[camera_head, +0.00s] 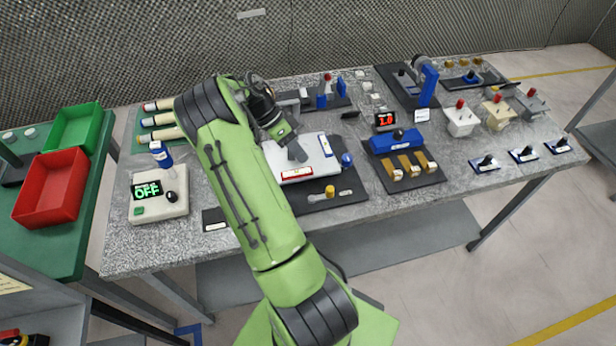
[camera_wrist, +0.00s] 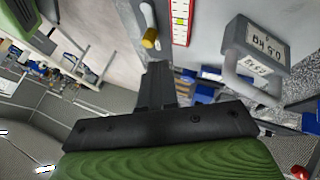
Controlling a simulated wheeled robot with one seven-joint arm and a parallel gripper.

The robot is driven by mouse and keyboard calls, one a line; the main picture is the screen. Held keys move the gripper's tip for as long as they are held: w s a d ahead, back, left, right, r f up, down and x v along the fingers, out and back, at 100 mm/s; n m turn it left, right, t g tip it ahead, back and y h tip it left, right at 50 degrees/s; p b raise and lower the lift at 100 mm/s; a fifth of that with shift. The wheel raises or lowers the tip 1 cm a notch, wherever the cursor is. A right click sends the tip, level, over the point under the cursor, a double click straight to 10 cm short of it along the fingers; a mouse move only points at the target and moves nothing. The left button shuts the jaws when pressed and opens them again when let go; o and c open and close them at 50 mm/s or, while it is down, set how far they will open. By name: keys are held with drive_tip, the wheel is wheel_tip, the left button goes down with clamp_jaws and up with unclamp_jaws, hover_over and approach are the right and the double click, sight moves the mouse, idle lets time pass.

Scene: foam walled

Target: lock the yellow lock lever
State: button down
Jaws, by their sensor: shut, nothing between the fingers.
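The yellow lock lever shows in the head view as a yellow knob (camera_head: 330,189) with a short pale bar, on a dark base at the front of the table. In the wrist view a yellow knob (camera_wrist: 150,38) on a pale bar appears just beyond my fingertips, with a visible gap. My gripper (camera_head: 299,156) is over the white panel, behind and to the left of the knob in the head view. Its fingers (camera_wrist: 158,70) are together and empty in the wrist view. The lever's pivot is too small to read clearly.
The white panel (camera_head: 317,152) carries a red label (camera_head: 297,173) and a blue knob (camera_head: 346,160) stands to its right. A blue block with tan levers (camera_head: 409,164) stands further right. A white box (camera_head: 157,197) reading OFF is at left. The wrist view shows a grey handled block (camera_wrist: 240,42).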

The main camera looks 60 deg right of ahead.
approach(322, 195)
drive_tip(key=s+d+f, duration=0.1)
drive_tip(key=s+f, duration=0.1)
drive_tip(key=s+d+f+b, duration=0.1)
drive_tip(key=s+d, duration=0.1)
drive_tip(key=shift+f, duration=0.35)
idle(0.3)
